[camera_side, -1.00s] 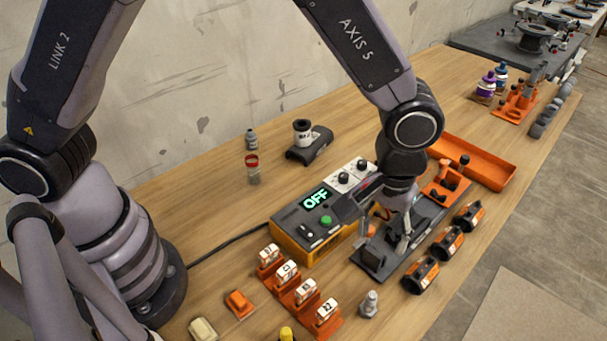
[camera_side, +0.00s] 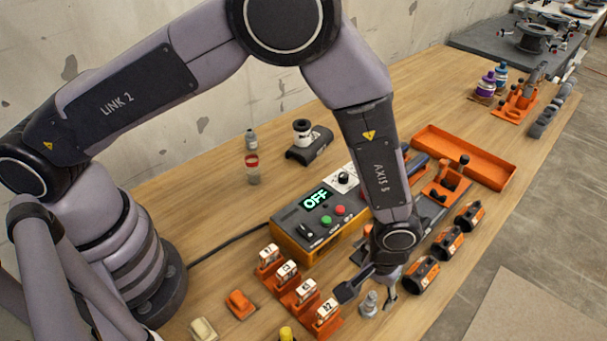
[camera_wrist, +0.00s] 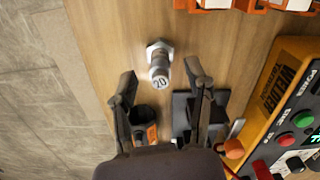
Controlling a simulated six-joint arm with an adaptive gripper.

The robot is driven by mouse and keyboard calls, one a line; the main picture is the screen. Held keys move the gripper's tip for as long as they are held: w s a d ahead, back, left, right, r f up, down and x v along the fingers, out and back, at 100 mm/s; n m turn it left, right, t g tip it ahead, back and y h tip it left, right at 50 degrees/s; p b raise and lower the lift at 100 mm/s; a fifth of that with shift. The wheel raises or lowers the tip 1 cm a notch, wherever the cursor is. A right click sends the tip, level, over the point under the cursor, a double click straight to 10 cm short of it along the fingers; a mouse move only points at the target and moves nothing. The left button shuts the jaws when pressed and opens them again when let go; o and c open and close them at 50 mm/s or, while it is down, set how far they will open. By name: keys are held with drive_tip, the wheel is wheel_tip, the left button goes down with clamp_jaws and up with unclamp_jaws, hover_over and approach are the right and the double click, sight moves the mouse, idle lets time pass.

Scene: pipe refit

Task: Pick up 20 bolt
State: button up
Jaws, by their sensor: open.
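The bolt marked 20 (camera_wrist: 159,66) stands upright on the wooden table in the wrist view, its numbered top toward the camera. It is silver-grey with a wide hexagonal base. My gripper (camera_wrist: 161,82) is open, with one finger on each side of the picture and the bolt a little beyond the gap between the fingertips. I see no contact between fingers and bolt.
Orange holders with numbered white blocks (camera_side: 306,292) stand left of the bolt. A control box reading OFF (camera_side: 300,230) is behind. Black-and-orange cylinders (camera_side: 422,274) stand to the right. A black fixture (camera_wrist: 183,108) and the table's edge (camera_wrist: 90,70) are close by.

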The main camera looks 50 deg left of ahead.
drive_tip(key=shift+f, duration=0.85)
drive_tip(key=shift+c, duration=0.4)
clamp_jaws()
